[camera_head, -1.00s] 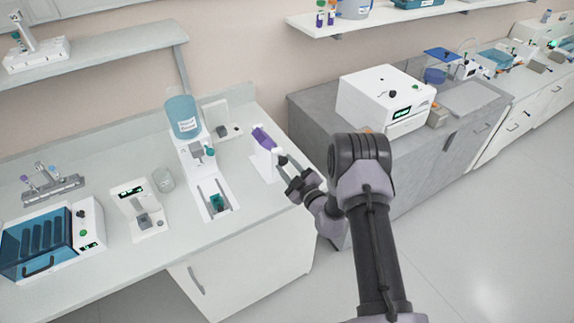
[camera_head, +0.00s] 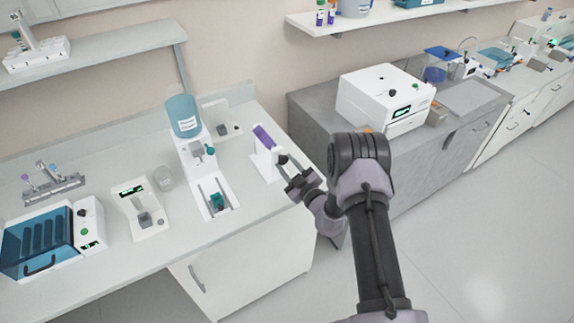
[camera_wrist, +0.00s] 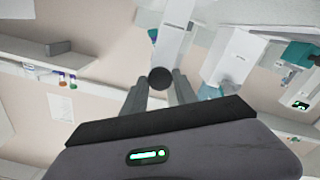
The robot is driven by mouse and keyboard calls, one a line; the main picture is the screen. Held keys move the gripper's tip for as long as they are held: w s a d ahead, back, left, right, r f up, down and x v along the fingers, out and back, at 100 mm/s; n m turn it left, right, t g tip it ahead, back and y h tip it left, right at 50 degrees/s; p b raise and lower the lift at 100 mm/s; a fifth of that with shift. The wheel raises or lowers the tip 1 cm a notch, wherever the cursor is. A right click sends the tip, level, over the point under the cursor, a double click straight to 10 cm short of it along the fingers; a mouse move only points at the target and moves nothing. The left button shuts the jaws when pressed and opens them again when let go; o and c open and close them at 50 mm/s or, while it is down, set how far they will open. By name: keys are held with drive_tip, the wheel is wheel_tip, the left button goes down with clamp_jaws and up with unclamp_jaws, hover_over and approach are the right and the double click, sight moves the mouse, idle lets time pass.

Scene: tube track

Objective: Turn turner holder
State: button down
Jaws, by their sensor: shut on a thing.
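The turner holder is a white stand (camera_head: 268,166) at the right end of the white bench. A purple tube (camera_head: 264,137) sits tilted at its top. A dark round knob (camera_head: 282,159) sticks out on its right side. My gripper (camera_head: 287,166) reaches in from the right and is shut on this knob. In the wrist view the knob (camera_wrist: 161,78) shows between the two fingertips of my gripper (camera_wrist: 160,84), with the pale stand (camera_wrist: 173,42) behind it.
Left of the holder stands a white dispenser with a blue bottle (camera_head: 184,117). A small white device (camera_head: 140,208), a glass beaker (camera_head: 164,178) and a blue-lidded machine (camera_head: 38,240) are further left. A white box machine (camera_head: 385,98) stands on the grey counter to the right.

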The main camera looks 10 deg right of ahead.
drive_tip(key=c, duration=1)
unclamp_jaws()
drive_tip(key=v, duration=1.7)
drive_tip(key=shift+s, duration=0.2)
